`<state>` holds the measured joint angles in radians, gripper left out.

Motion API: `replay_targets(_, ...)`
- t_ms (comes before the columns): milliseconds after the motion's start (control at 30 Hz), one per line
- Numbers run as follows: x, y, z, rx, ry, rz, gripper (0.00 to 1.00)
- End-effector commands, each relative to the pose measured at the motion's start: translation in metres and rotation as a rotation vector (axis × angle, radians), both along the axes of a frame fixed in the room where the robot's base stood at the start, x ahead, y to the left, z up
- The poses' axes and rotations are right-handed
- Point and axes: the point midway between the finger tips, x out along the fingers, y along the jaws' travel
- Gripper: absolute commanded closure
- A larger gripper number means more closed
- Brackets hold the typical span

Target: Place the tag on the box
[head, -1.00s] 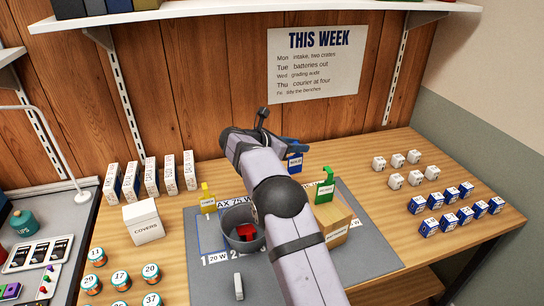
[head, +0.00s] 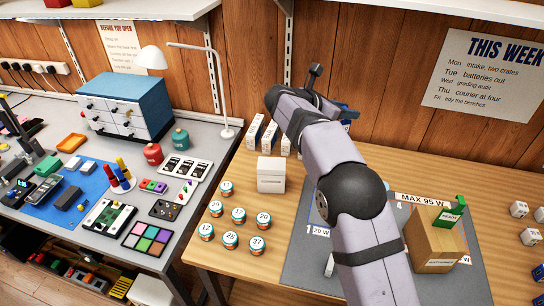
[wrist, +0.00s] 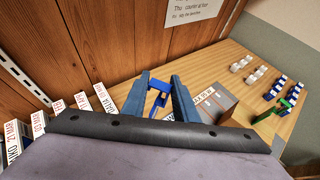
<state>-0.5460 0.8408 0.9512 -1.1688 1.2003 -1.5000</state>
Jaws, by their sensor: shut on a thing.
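My gripper (wrist: 160,95) is raised above the back of the bench, with its dark blue fingers shut on a bright blue tag (wrist: 158,98). In the head view my arm mostly hides the gripper and the tag. A tan box (head: 432,242) stands on the grey mat (head: 300,258), to the right of my arm and apart from the gripper. A green tag (head: 453,212) with a white label stands at the top right of the box; whether it rests on it is unclear. The green tag also shows at the right of the wrist view (wrist: 285,104).
A row of white cartons (head: 254,131) stands behind a white covers box (head: 271,175). Several numbered jars (head: 230,240) stand in front. Small white boxes (head: 518,209) are at the right. My arm hides the middle of the mat. A left bench holds a drawer cabinet (head: 125,105) and a lamp.

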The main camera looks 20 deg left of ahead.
Motion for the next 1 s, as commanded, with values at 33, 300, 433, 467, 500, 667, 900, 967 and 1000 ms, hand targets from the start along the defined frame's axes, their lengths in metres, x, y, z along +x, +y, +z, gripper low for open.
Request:
replay_targets(33,-0.008,0.025,0.016,0.001,0.000,0.045,1.00)
replay_targets(300,-0.048,0.123,0.044,-0.002,0.002,0.268,1.00)
replay_targets(433,-0.062,0.153,0.045,-0.003,0.003,0.366,1.00)
replay_targets(467,-0.065,0.158,0.044,-0.003,0.003,0.388,1.00)
replay_targets(500,-0.066,0.161,0.039,-0.003,0.004,0.408,1.00)
replay_targets(667,-0.067,0.170,0.018,-0.005,0.006,0.486,1.00)
replay_targets(900,-0.067,0.198,-0.001,-0.002,0.001,0.614,1.00)
replay_targets(967,-0.067,0.202,-0.002,-0.003,0.003,0.627,1.00)
replay_targets(1000,-0.067,0.204,-0.003,-0.004,0.003,0.632,1.00)
